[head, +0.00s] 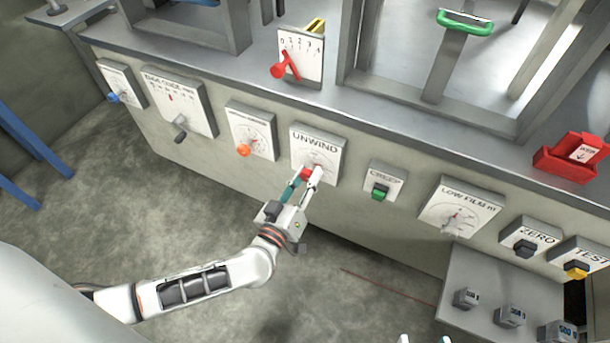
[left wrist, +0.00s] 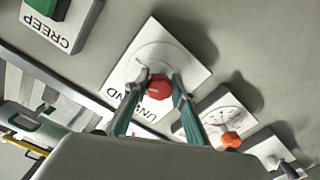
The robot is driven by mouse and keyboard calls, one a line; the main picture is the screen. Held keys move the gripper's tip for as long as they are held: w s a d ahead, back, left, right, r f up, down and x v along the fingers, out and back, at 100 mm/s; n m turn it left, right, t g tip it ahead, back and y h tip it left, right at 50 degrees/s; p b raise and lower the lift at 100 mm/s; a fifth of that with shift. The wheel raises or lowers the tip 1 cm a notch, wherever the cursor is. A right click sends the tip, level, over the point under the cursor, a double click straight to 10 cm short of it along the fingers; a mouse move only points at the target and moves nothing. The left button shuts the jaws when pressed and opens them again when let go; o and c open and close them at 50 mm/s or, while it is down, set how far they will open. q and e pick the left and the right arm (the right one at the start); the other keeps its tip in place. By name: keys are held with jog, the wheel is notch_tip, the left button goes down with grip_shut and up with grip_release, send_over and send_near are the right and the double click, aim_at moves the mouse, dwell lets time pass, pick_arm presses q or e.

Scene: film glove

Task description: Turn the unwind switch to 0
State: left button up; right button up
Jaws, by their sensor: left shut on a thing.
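The unwind switch is a red knob (head: 306,174) on a white plate marked UNWIND (head: 318,146), on the front of the grey machine. My left gripper (head: 304,178) reaches up to it from below. In the left wrist view the red knob (left wrist: 159,87) sits between the two fingertips of my left gripper (left wrist: 160,86), which are shut on it. The plate (left wrist: 190,52) shows upside down there, with its lettering partly covered by a finger. I cannot read which mark the knob points to. My right gripper (head: 424,339) shows only as small tips at the bottom edge; its state is unclear.
An orange-knobbed panel (head: 250,130) is to the left and the CREEP panel (head: 385,182) with a green button to the right. A LOW FILM dial (head: 460,207) is further right. A grey shelf (head: 470,275) with several weights juts out at lower right.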

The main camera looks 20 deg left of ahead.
pick_arm(q)
jog(key=shift+r+n, duration=0.1)
jog(key=shift+n, duration=0.9)
jog(key=shift+d+n+p, duration=0.1)
jog(key=shift+n+p, duration=0.2)
jog(key=shift+n, duration=1.1)
jog(key=n, duration=0.5)
jog(key=shift+c, duration=0.2)
jog(key=shift+n, duration=1.3)
pick_arm(e)
jog(key=shift+s+f, duration=0.3)
jog(key=shift+f, duration=0.1)
pick_arm(q)
jog(key=shift+o, duration=0.2)
pick_arm(e)
jog(key=shift+d, duration=0.1)
pick_arm(q)
jog(key=shift+r, duration=0.1)
jog(key=o, duration=1.1)
